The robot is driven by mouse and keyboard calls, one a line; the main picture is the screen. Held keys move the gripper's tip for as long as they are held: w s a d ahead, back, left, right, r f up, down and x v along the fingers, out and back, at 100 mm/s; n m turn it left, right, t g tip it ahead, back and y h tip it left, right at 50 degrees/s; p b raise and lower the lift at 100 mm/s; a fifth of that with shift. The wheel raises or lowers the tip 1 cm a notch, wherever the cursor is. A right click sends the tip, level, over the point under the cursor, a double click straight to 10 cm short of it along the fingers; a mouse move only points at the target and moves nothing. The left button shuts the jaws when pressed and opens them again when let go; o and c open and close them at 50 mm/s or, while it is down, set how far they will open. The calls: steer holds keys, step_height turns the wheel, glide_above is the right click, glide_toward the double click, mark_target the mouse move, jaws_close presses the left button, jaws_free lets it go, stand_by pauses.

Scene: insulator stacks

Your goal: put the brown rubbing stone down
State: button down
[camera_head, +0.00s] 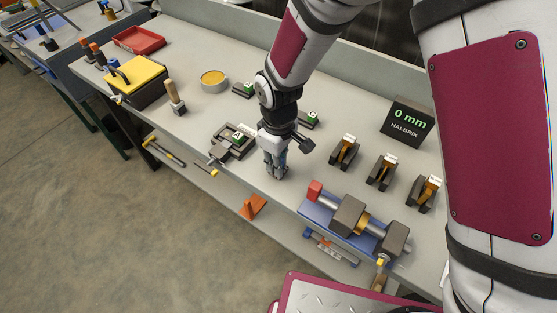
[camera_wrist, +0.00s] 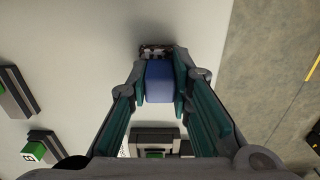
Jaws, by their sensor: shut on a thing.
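My gripper (camera_head: 276,172) points down over the grey bench top, between the dark square fixture and the blue-based device. In the wrist view its fingers (camera_wrist: 160,72) are shut on a blue block (camera_wrist: 159,85). A small dark, brownish piece (camera_wrist: 155,51) shows just past the fingertips; I cannot tell whether it is part of the held block. No plainly brown stone can be made out. In the head view the fingers hide most of what they hold, and I cannot tell whether it touches the bench.
The dark fixture (camera_head: 233,142) with a green-marked block is left of my gripper. The blue-based device (camera_head: 352,222) is at right front, with several dark stands (camera_head: 382,172) behind it. A display (camera_head: 407,122) reads "0 mm". The bench (camera_head: 318,165) is bare near my gripper.

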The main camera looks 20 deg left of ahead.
steer(key=shift+f, duration=0.15)
steer(key=c, duration=1.4)
jaws_free()
steer(key=shift+c, duration=0.2)
step_height(320, 180, up, 12)
steer(key=shift+r, duration=0.2)
